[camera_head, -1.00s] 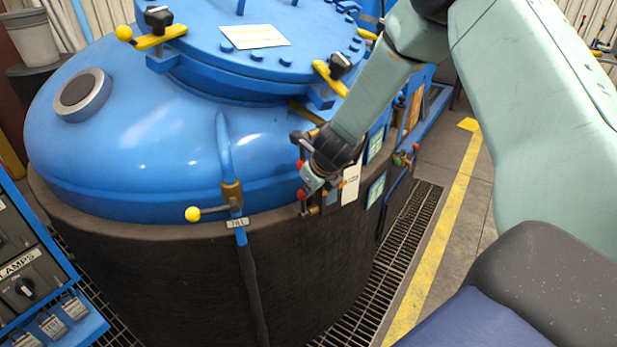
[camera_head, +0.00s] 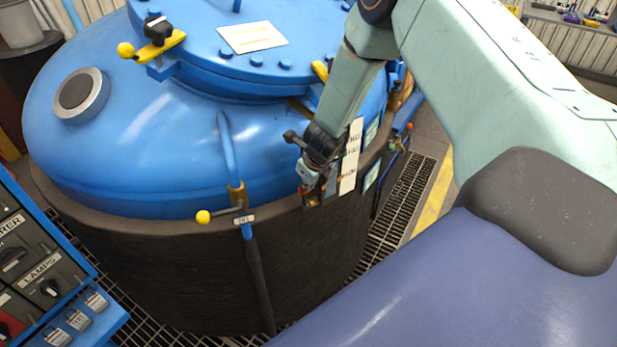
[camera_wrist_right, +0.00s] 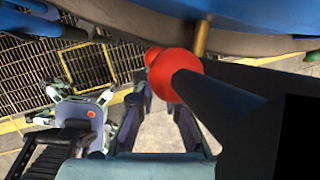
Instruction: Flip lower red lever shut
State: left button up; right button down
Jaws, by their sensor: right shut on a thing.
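My right gripper (camera_head: 310,181) is at the small valve panel on the side of the blue furnace vessel, partly covering it. In the right wrist view its fingers (camera_wrist_right: 160,98) reach up to a small, farther red knob (camera_wrist_right: 153,56) and look shut on it, though the contact is partly hidden. A nearer, larger red ball knob (camera_wrist_right: 180,80) on a thick black lever (camera_wrist_right: 225,112) crosses the right side of that view, beside the fingers. In the head view a bit of red (camera_head: 302,190) shows at the gripper's tip. My left gripper is in neither view.
The blue vessel (camera_head: 150,150) with its dark jacket (camera_head: 160,265) fills the middle. A yellow-knobbed lever (camera_head: 204,217) stands left of the gripper. White label plates (camera_head: 350,160) are just right of it. A control panel (camera_head: 45,280) is at lower left, floor grating (camera_head: 400,195) at right.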

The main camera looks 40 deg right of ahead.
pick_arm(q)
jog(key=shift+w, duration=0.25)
pick_arm(e)
jog(key=shift+w+f, duration=0.15)
jog(key=shift+f, duration=0.25)
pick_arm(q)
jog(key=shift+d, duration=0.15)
pick_arm(e)
jog(key=shift+w+d, duration=0.1)
jog(key=shift+d, duration=0.05)
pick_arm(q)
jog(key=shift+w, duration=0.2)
pick_arm(e)
jog(key=v, duration=1.2)
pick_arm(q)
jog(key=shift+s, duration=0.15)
pick_arm(e)
jog(key=shift+r, duration=0.15)
jog(key=shift+w, duration=0.1)
